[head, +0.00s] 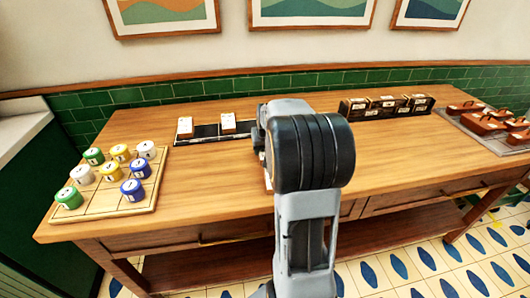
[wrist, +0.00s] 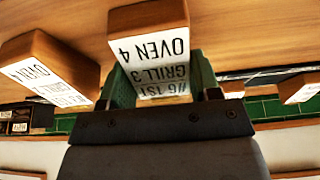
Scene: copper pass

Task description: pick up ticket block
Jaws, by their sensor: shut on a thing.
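A wooden ticket block (wrist: 152,50) with a white label reading "OVEN 4", "GRILL 3" and "#6 1ST" sits between the green fingers of my gripper (wrist: 163,84). The gripper is shut on it. A second ticket block (wrist: 45,67) shows to its left in the wrist view, and part of another (wrist: 300,88) shows at the right edge. In the head view two ticket blocks (head: 185,127) (head: 228,123) stand at a black rail (head: 207,133). My arm hides the gripper and held block there; I cannot tell whether it is clear of the table.
A wooden board (head: 151,198) with green, white, yellow and blue pots is at the table's left. Dark boxes (head: 388,106) stand at the back right. A tray (head: 492,143) with reddish-brown blocks is at the far right. The table (head: 400,155) is clear right of my arm.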

